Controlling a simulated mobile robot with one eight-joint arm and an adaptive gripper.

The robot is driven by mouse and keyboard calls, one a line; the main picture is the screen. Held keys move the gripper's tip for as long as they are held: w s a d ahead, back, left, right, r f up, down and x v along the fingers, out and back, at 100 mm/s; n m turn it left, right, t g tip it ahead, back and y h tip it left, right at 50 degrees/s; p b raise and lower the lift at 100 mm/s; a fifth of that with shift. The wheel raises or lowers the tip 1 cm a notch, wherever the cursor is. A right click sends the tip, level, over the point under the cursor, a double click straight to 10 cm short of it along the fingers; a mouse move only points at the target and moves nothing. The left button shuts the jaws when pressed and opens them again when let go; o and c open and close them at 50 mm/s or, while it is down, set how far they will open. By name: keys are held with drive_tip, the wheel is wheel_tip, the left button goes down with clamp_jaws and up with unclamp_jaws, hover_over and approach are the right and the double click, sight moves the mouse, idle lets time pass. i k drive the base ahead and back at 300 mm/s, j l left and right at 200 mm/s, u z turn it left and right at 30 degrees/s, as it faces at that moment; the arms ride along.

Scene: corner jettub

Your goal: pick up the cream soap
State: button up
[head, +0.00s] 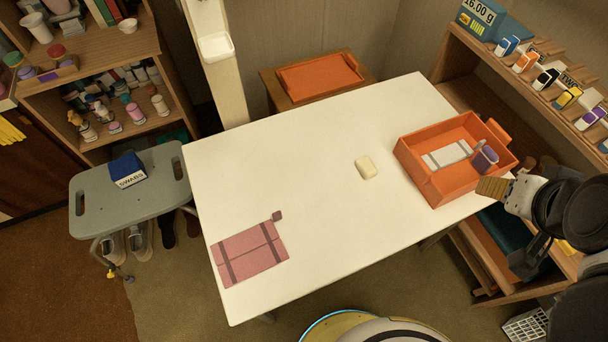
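The cream soap (367,167) is a small pale rounded block. It lies flat on the white table (290,170), right of the table's middle, just left of the orange tray. My gripper (493,188) is at the right edge of the table, over or beside the front right corner of the orange tray. It is well to the right of the soap and apart from it. Only its tan finger pad shows clearly, so its opening cannot be made out.
The orange tray (437,188) holds a white flat item and a purple container (485,160). A pink folded case (250,254) lies at the table's front left. Shelves with goods (545,75) stand at the right. The table's middle is clear.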

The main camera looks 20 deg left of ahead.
sight(367, 169)
drive_tip(key=u, duration=0.8)
drive_tip(key=k+j, duration=0.3)
drive_tip(key=j, duration=0.15)
drive_tip(key=k+j+u, duration=0.1)
drive_tip(key=k+j, duration=0.25)
drive_tip(key=j, duration=0.1)
